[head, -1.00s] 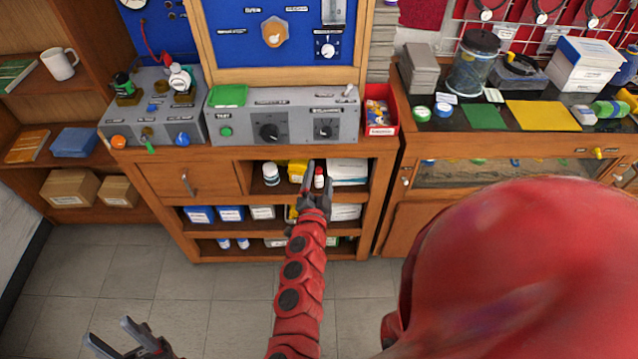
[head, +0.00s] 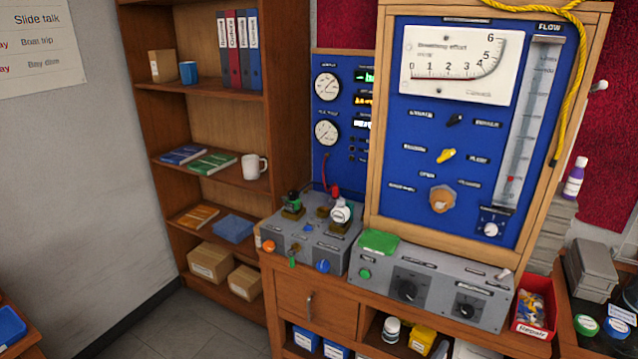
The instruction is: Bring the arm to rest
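Neither of my arms nor grippers shows in the head view now. The regulator testbench stands at the centre right, with a blue gauge panel (head: 420,190) in a wooden frame. A grey control box (head: 425,285) with two black knobs and a green pad sits on the wooden cabinet (head: 318,300). A second grey box (head: 285,240) with coloured knobs and fittings stands to its left, below a smaller blue panel with round gauges (head: 327,87).
A wooden shelf unit (head: 145,120) with binders, books, a white mug (head: 254,166) and cardboard boxes stands at the left. A red Repair bin (head: 535,305) sits at the right. A yellow hose (head: 572,90) hangs over the frame. Grey floor is clear at lower left.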

